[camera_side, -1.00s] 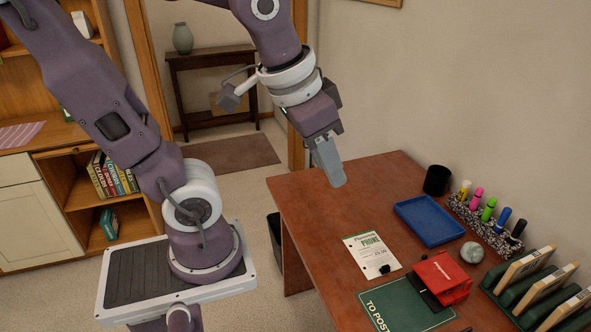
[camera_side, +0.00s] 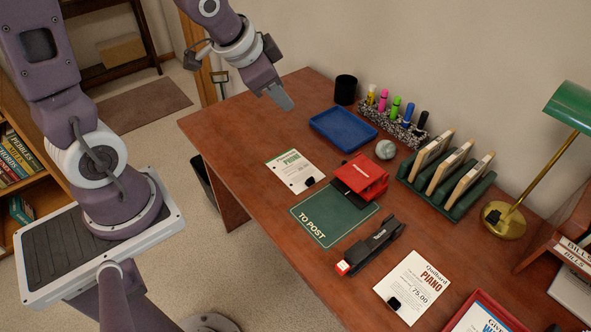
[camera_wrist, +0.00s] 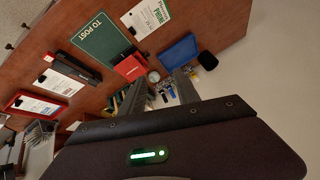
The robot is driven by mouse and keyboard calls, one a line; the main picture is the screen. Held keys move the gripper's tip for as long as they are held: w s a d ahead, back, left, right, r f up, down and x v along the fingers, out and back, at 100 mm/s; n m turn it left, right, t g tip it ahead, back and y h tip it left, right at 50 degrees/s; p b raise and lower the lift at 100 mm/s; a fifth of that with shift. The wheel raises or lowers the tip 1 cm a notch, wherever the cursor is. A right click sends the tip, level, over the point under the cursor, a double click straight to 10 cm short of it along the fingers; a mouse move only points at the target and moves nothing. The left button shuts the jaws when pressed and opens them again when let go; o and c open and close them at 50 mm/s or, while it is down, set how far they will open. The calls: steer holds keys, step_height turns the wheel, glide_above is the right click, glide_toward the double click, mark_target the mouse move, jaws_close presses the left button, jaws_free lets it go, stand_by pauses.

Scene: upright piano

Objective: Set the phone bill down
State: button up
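The phone bill (camera_side: 291,168) is a white sheet with green print and a black clip near one corner. It lies flat on the brown desk, left of the red device and above the green TO POST mat (camera_side: 318,228). It also shows at the top of the wrist view (camera_wrist: 146,17). My gripper (camera_side: 282,98) is in the air over the far left part of the desk, apart from the bill. In the wrist view its two fingers (camera_wrist: 160,88) stand apart with nothing between them.
A blue tray (camera_side: 342,128), black cup (camera_side: 345,90), marker holder (camera_side: 395,124) and grey ball (camera_side: 385,149) stand toward the wall. The desk's left end is bare.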

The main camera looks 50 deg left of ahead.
steer(key=w+f+m+h, duration=0.2)
steer(key=w+f, duration=0.3)
steer(key=f, duration=0.6)
steer(key=t+h, duration=0.2)
glide_above(307, 181)
step_height(307, 181, down, 8)
steer(key=s+f+t, duration=0.1)
steer(key=f, duration=0.2)
steer(key=s+f+n+t, duration=0.1)
steer(key=f, duration=0.1)
steer(key=shift+s+d+f+t+h, duration=0.2)
steer(key=shift+s+d+t+h, duration=0.1)
steer(key=shift+s+d, duration=0.05)
steer(key=s+n+y, duration=0.1)
steer(key=s+f+n+t+y, duration=0.1)
steer(key=s+n, duration=0.1)
steer(key=s+a+f+n+t+y, duration=0.1)
steer(key=shift+s+n, duration=0.25)
steer(key=shift+n, duration=0.05)
steer(key=shift+t, duration=0.3)
steer(key=x, duration=0.6)
steer(key=shift+w+f, duration=0.3)
steer(key=shift+f, duration=0.05)
jaws_close()
